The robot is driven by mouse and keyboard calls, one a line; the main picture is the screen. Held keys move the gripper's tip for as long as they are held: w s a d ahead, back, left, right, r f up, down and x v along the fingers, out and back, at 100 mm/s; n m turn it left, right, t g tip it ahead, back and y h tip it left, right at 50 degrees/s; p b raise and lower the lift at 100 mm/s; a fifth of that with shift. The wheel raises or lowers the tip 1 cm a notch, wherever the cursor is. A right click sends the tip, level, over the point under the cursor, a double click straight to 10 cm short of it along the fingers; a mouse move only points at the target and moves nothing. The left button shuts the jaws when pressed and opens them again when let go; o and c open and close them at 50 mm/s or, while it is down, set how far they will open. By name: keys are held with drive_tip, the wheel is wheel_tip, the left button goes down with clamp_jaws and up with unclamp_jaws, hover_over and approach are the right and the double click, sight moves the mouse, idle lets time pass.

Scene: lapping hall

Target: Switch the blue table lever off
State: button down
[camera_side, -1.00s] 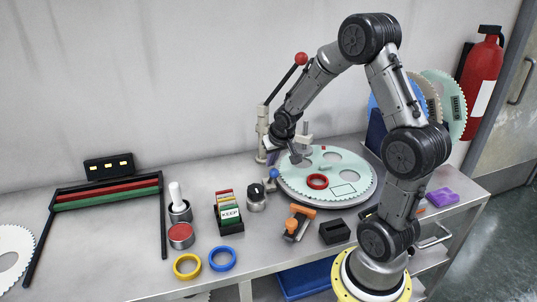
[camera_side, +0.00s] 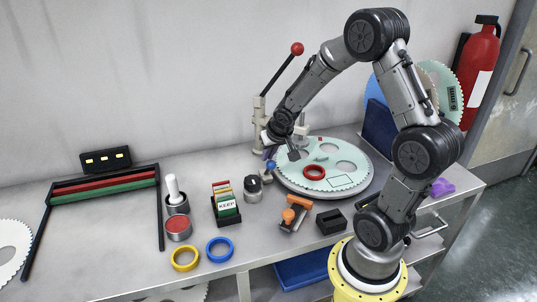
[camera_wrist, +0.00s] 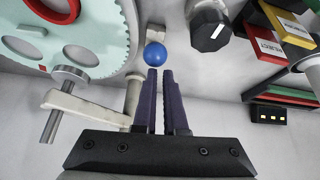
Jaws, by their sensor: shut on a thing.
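The blue table lever shows as a round blue knob (camera_side: 271,166) at the left edge of the round lapping plate (camera_side: 365,174). In the wrist view the blue knob (camera_wrist: 155,54) is right at the tips of my dark fingers. My gripper (camera_wrist: 159,73) is shut on the lever, with a narrow gap between its fingers. The lever's shaft is hidden by the fingers and knob. In the side view my gripper (camera_side: 269,154) points down just above the knob and is partly hidden by my wrist.
A black-topped dial (camera_side: 253,188) stands close to the left of the lever. A red-knobbed lever (camera_side: 296,49) rises behind my wrist from a pale post. An orange-handled tool (camera_side: 294,213) and a card box (camera_side: 225,204) are nearer the front. Bare table lies between them.

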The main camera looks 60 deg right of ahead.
drive_tip(key=shift+s+a+f+g, duration=0.15)
drive_tip(key=shift+s+a+f, duration=0.05)
drive_tip(key=shift+s+f, duration=0.25)
drive_tip(key=shift+s+a+f+g, duration=0.2)
drive_tip(key=shift+s+f, duration=0.1)
drive_tip(key=shift+f, duration=0.2)
drive_tip(key=shift+w+d+r, duration=0.2)
drive_tip(key=shift+w+r, duration=0.15)
drive_tip(key=shift+r, duration=0.15)
wheel_tip(320, 180, up, 4)
drive_tip(key=w+d, duration=0.1)
drive_tip(key=w, duration=0.1)
drive_tip(key=s+a+r, duration=0.2)
drive_tip(key=s+a, duration=0.4)
drive_tip(key=shift+s+r, duration=0.25)
